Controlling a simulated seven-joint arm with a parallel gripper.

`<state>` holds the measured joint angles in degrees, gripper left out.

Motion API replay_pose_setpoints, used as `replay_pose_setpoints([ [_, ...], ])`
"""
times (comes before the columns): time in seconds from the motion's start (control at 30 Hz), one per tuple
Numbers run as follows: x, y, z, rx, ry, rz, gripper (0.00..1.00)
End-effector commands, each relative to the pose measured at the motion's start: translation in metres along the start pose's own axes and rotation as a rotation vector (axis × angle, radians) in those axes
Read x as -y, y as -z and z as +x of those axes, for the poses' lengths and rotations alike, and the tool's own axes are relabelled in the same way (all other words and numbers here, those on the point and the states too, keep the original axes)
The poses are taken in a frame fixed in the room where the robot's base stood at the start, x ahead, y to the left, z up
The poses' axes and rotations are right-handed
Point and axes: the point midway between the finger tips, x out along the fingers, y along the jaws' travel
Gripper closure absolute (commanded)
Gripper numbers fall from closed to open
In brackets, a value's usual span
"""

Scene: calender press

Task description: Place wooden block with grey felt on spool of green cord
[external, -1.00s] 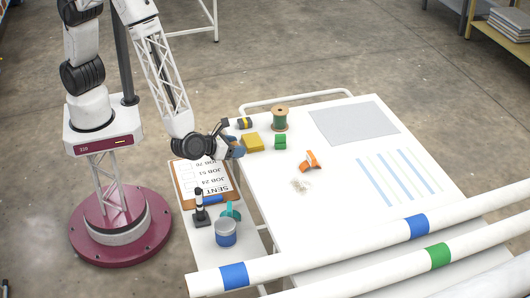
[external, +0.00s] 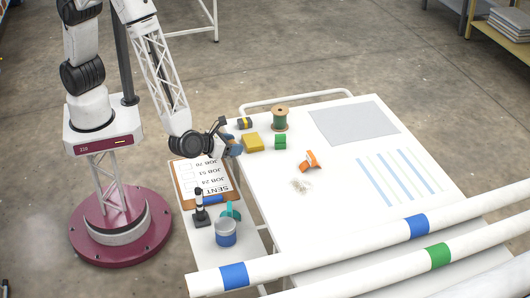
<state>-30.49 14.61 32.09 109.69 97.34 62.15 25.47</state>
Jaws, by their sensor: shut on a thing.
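The spool of green cord (external: 280,119) stands upright near the back left of the white table, with wooden flanges and green cord between them. My gripper (external: 231,145) is at the table's left edge, to the left of the yellow block. It is shut on a small tan and bluish-grey thing (external: 236,150), apparently the wooden block with grey felt. The fingers hide much of it, so its felt face is not clear. The held thing is apart from the spool, to its left and nearer the camera.
A yellow block (external: 252,142), a green block (external: 280,142) and a black-and-yellow item (external: 244,123) stand near the spool. An orange dispenser (external: 311,160) lies to the right. A clipboard (external: 203,182) and blue pot (external: 226,232) are on the side shelf. Large rolls cross the front.

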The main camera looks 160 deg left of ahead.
Motion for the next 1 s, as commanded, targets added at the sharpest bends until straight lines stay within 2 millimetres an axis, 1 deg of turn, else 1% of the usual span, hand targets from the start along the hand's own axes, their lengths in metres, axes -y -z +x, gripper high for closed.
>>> replay_pose_setpoints([
  [0.17,-0.010,-0.009,0.007,0.000,-0.010,-0.005,0.67],
  [0.27,-0.021,-0.018,0.014,0.000,-0.018,-0.010,0.67],
  [0.37,-0.036,-0.029,0.023,-0.001,-0.031,-0.016,0.67],
  [0.57,-0.074,-0.055,0.044,-0.001,-0.063,-0.029,0.67],
  [0.7,-0.105,-0.073,0.058,-0.001,-0.088,-0.039,0.67],
  [1.0,-0.169,-0.107,0.081,0.000,-0.136,-0.059,0.67],
])
